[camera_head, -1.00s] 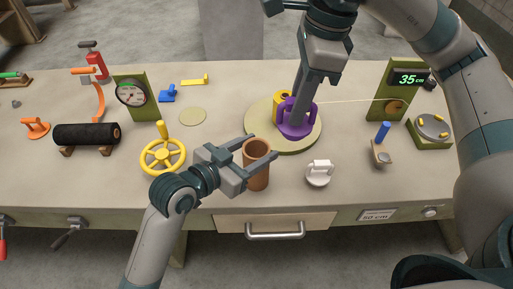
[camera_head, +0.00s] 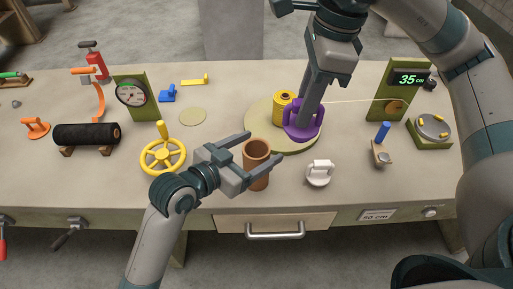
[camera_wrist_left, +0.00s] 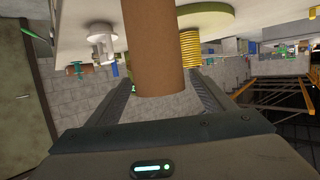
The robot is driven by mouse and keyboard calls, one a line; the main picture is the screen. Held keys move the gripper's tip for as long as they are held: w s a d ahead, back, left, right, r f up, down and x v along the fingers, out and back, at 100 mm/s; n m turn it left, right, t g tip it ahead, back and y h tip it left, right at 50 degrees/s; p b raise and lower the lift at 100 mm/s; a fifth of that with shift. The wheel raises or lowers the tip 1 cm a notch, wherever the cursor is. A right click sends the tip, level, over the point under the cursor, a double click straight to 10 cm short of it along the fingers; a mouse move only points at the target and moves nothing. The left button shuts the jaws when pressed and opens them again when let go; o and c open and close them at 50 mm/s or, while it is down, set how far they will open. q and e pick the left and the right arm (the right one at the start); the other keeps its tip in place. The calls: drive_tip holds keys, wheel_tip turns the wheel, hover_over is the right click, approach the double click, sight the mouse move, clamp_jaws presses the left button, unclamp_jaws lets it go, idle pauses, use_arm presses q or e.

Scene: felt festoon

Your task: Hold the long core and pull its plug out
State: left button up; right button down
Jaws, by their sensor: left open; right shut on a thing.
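A brown upright tube (camera_head: 257,180) stands near the front of the bench; its round top looks dark inside. My left gripper (camera_head: 264,147) is open with one finger on either side of the tube. In the left wrist view the tube (camera_wrist_left: 152,45) stands between the two spread fingers, and I cannot tell whether they touch it. My right gripper (camera_head: 304,118) comes down from above and is shut on a purple two-handled piece (camera_head: 303,134) over the round mat. I cannot tell whether the purple piece is the plug; no other plug is clear.
A yellow spool (camera_head: 283,106) stands on the round green mat (camera_head: 265,138), just left of the purple piece. A thin thread runs right to the gauge board (camera_head: 398,78). A white handled piece (camera_head: 319,174) and a yellow handwheel (camera_head: 162,157) flank the tube.

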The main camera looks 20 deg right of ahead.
use_arm(q)
drive_tip(key=shift+a, duration=0.1)
drive_tip(key=v, duration=1.1)
drive_tip(key=shift+s+a, duration=0.3)
drive_tip(key=shift+r, duration=0.1)
